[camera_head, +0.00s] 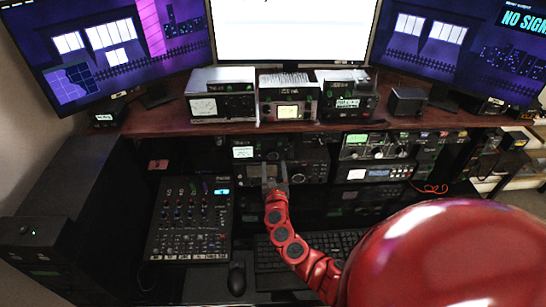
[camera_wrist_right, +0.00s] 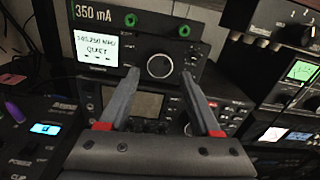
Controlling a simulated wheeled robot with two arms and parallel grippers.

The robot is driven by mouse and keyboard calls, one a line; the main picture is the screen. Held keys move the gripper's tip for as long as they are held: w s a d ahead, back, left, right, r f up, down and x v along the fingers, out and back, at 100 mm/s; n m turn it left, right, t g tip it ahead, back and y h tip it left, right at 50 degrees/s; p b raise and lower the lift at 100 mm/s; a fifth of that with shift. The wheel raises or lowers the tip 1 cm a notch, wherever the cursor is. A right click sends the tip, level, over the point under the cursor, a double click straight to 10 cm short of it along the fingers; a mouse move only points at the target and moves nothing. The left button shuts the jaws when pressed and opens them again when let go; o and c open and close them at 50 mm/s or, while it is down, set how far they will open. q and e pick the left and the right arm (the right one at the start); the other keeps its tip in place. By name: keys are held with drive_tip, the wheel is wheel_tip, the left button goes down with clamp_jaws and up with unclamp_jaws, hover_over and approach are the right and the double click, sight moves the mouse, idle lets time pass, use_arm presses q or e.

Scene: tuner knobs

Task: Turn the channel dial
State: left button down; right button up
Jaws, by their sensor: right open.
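The tuner radio (camera_wrist_right: 120,50) has a lit display reading something like "QUIET" and a large round channel dial (camera_wrist_right: 159,66) with a pale rim. In the head view the radio's lit display (camera_head: 243,152) shows on the shelf below the desk top. My right gripper (camera_wrist_right: 158,76) is open, its two grey fingers pointing at the radio with the dial seen between their tips. In the head view my right gripper (camera_head: 275,169) is in front of the radios, empty. I cannot tell whether the fingers touch the dial. My left gripper is not in view.
A second radio (camera_wrist_right: 148,104) sits just below the tuner. A mixer (camera_head: 190,220) stands at left, with a mouse (camera_head: 236,278) and keyboard (camera_head: 310,248) beside it. More rack units (camera_head: 375,173) are at right. Monitors and meters stand on the desk top (camera_head: 160,118).

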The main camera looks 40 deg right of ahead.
sight(273, 156)
drive_tip(key=shift+x, duration=2.4)
drive_tip(key=shift+c, duration=0.2)
clamp_jaws()
